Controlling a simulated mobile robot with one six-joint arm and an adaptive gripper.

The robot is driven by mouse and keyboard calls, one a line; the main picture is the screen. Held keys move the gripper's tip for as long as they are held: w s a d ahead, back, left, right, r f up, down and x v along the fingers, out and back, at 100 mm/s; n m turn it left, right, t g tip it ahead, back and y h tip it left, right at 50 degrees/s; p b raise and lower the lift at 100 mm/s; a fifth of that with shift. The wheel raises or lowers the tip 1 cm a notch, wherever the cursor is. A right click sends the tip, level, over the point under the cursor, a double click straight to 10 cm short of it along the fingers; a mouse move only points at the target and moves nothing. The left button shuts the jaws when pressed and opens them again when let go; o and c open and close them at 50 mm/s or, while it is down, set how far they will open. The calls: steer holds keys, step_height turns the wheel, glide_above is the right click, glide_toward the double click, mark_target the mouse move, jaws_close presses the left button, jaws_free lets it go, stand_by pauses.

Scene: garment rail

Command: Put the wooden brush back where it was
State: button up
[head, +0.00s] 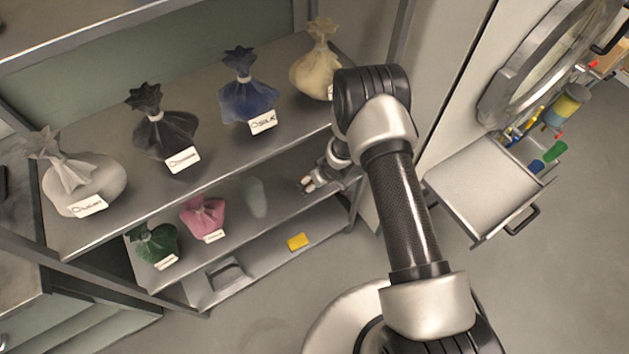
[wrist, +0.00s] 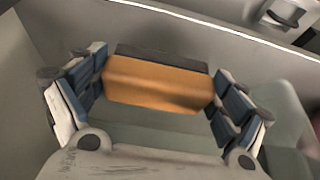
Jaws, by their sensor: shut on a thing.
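The wooden brush (wrist: 158,82) is an orange-brown block with a dark strip along its far edge. In the wrist view it sits crosswise between the two blue-padded fingers of my gripper (wrist: 160,90), which are shut on its ends. In the head view my gripper (head: 307,184) is at the right part of the middle shelf (head: 285,205), below the top shelf. The brush itself is hardly visible there. I cannot tell whether it touches the shelf.
A pale translucent object (head: 255,197), a pink bag (head: 204,218) and a green bag (head: 153,243) stand left of my gripper. Several tied bags stand on the top shelf (head: 205,165). A yellow block (head: 298,241) lies on the lower shelf. An open drawer (head: 485,185) projects at right.

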steer(key=shift+w+a, duration=0.65)
steer(key=shift+w, duration=0.3)
steer(key=shift+f+b, duration=0.65)
steer(key=shift+f, duration=1.1)
steer(key=shift+f, duration=0.1)
steer(key=o, duration=0.7)
steer(key=shift+o, duration=0.2)
steer(key=shift+r, duration=0.3)
steer(key=p+v, duration=0.3)
steer(key=v, duration=0.8)
steer(key=shift+r, duration=0.3)
